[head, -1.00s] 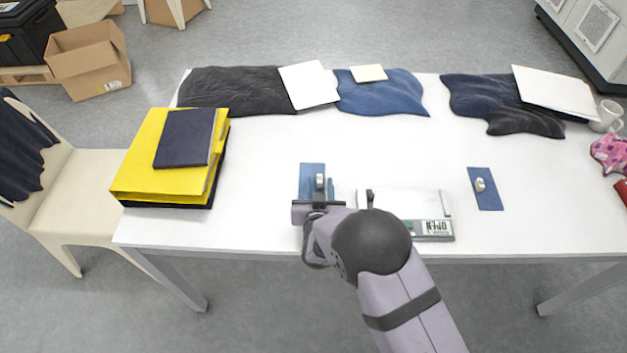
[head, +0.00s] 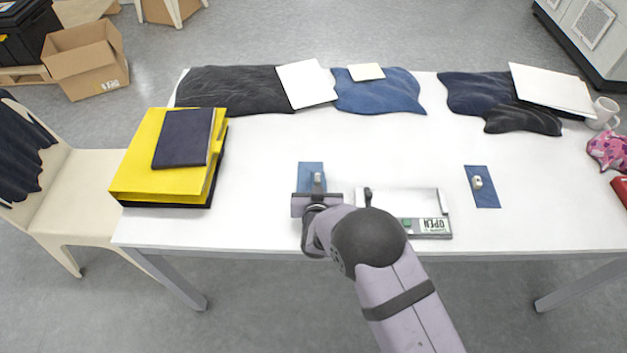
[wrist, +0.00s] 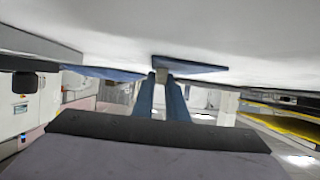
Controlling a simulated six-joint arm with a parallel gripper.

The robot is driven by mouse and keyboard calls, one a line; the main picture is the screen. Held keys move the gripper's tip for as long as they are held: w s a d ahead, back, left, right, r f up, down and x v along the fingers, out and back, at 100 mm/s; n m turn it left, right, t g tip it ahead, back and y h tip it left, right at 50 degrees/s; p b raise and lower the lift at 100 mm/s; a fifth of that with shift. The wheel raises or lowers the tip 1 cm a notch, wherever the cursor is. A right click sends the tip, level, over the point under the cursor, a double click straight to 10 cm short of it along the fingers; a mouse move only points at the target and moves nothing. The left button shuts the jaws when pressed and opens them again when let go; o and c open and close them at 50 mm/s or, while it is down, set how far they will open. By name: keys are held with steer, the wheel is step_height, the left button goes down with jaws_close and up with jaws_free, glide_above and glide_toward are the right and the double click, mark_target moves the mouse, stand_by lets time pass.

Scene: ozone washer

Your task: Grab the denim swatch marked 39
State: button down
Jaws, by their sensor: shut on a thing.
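Two blue denim swatches lie on the white table. The left swatch (head: 311,171) carries a small light knob (head: 318,179); the right swatch (head: 486,197) carries a similar knob (head: 477,182). No number is legible on either. My gripper (head: 318,188) is at the left swatch and covers its near part. In the wrist view, where the table is at the top, my gripper's two fingers (wrist: 161,77) are shut on the small knob of this swatch (wrist: 195,65). The swatch looks flat and at the tabletop; whether it is lifted I cannot tell.
A white-topped tray-like device marked OPEN (head: 430,227) lies just right of my gripper. A yellow binder stack (head: 135,182) stands at the left. Dark and blue cloths (head: 380,95) line the back. A mug (head: 604,112) is at the right. The table between the swatches and cloths is clear.

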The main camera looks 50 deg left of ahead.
mark_target(318, 180)
steer(key=shift+r, duration=0.15)
step_height(318, 180, up, 10)
steer(key=b, duration=0.1)
stand_by(0.6)
